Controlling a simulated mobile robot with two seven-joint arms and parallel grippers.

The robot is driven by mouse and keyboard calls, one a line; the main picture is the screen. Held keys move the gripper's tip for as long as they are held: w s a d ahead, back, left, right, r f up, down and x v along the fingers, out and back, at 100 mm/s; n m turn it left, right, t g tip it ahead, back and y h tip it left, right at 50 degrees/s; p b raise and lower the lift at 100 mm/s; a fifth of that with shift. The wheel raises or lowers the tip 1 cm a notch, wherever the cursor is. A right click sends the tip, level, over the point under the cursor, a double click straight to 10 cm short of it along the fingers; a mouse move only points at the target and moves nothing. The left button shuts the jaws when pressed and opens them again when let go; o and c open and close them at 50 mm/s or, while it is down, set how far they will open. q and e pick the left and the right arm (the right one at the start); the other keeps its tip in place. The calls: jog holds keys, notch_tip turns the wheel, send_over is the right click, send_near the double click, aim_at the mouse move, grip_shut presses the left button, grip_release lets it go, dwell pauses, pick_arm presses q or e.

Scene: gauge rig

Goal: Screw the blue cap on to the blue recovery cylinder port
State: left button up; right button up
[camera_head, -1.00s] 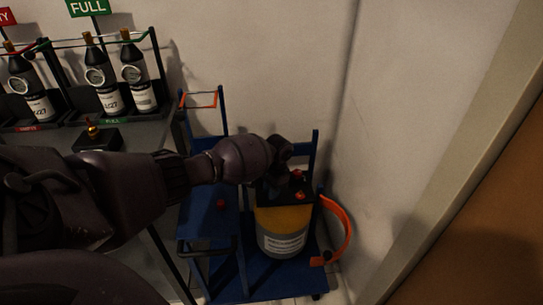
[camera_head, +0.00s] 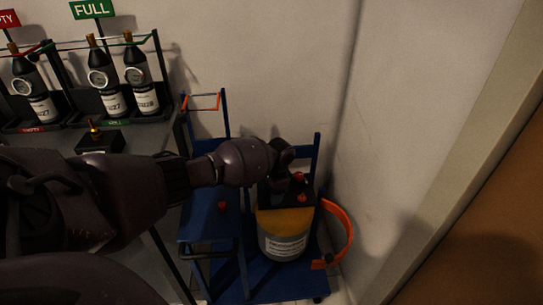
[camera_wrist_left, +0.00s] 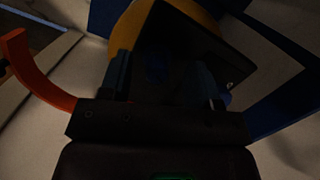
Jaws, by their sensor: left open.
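The recovery cylinder (camera_head: 285,243) has a grey body with a white label and a yellow upper part. It stands upright on a blue trolley (camera_head: 262,285). A dark block with red knobs (camera_head: 302,197) tops it. My left gripper (camera_head: 280,180) points down at this block. In the left wrist view my left gripper (camera_wrist_left: 160,78) is open above the black top plate (camera_wrist_left: 190,45), over the yellow cylinder top (camera_wrist_left: 125,35). A dim blue round part (camera_wrist_left: 156,72) shows between the fingers; I cannot tell whether it is the cap or the port. My right gripper is not in view.
An orange curved strap (camera_head: 340,228) stands out right of the cylinder. The wall is close behind and to the right. A bench with dark bottles (camera_head: 103,78), a "FULL" sign (camera_head: 92,9) and a small black box (camera_head: 99,141) is at the left.

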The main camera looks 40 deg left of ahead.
pick_arm(q)
jog(key=shift+o, duration=0.8)
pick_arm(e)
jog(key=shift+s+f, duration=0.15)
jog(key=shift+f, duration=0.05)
pick_arm(q)
jog(key=shift+d, duration=0.1)
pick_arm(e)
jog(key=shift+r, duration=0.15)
pick_arm(q)
jog(key=r, duration=0.1)
jog(key=w+r+p, duration=0.1)
jog(key=r, duration=0.1)
jog(key=shift+r, duration=0.1)
notch_tip(320, 180, up, 8)
jog(key=p, duration=0.2)
jog(key=shift+w+d+f, duration=0.25)
jog(key=shift+d, duration=0.05)
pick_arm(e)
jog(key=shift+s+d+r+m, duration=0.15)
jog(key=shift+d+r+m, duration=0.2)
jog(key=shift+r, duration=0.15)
